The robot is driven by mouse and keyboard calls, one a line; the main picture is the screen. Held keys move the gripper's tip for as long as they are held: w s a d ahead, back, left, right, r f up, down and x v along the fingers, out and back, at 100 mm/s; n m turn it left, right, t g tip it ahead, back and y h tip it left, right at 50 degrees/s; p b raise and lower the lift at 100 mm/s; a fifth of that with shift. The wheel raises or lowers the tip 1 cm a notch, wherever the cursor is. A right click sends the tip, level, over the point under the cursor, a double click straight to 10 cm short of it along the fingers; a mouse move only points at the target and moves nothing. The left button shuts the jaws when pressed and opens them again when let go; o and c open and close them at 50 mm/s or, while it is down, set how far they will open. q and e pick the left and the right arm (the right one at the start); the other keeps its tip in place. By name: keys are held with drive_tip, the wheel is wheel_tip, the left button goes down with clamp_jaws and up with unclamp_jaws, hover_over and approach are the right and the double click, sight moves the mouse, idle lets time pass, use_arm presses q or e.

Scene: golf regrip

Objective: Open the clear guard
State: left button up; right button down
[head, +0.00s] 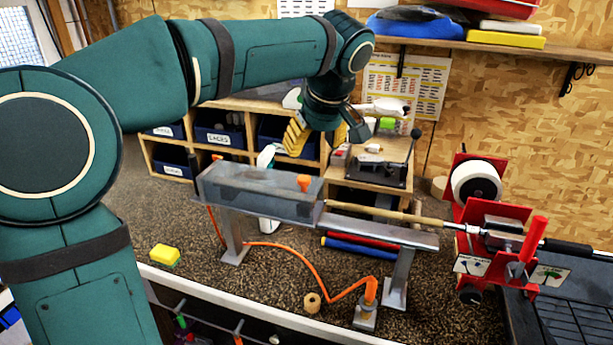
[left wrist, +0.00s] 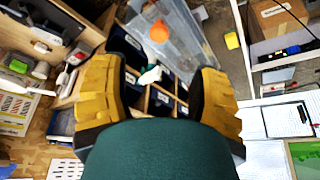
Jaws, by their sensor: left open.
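The clear guard (head: 245,192) is a long see-through grey box lying lowered over the left part of a metal stand. An orange knob (head: 304,182) sits at its right end. In the left wrist view the guard (left wrist: 190,40) and its orange knob (left wrist: 158,32) show ahead of the fingers. My left gripper (head: 303,137), with yellow finger pads, is above and behind the guard's right end, apart from it. In the left wrist view its two fingers (left wrist: 158,82) are wide apart with nothing between them. My right gripper is not in view.
A golf club shaft (head: 385,212) runs from the guard's right end to a red clamp (head: 490,235). An orange hose (head: 300,255) curves below the stand. A yellow sponge (head: 165,254) and tape roll (head: 312,302) lie on the bench. Cubbies with bins (head: 220,135) stand behind.

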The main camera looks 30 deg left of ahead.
sight(304, 178)
use_arm(q)
drive_tip(key=b+x, duration=0.1)
drive_tip(key=x, duration=0.9)
drive_tip(key=shift+w+f, duration=0.15)
drive_tip(key=shift+f, duration=0.25)
drive_tip(key=shift+o, duration=0.2)
clamp_jaws()
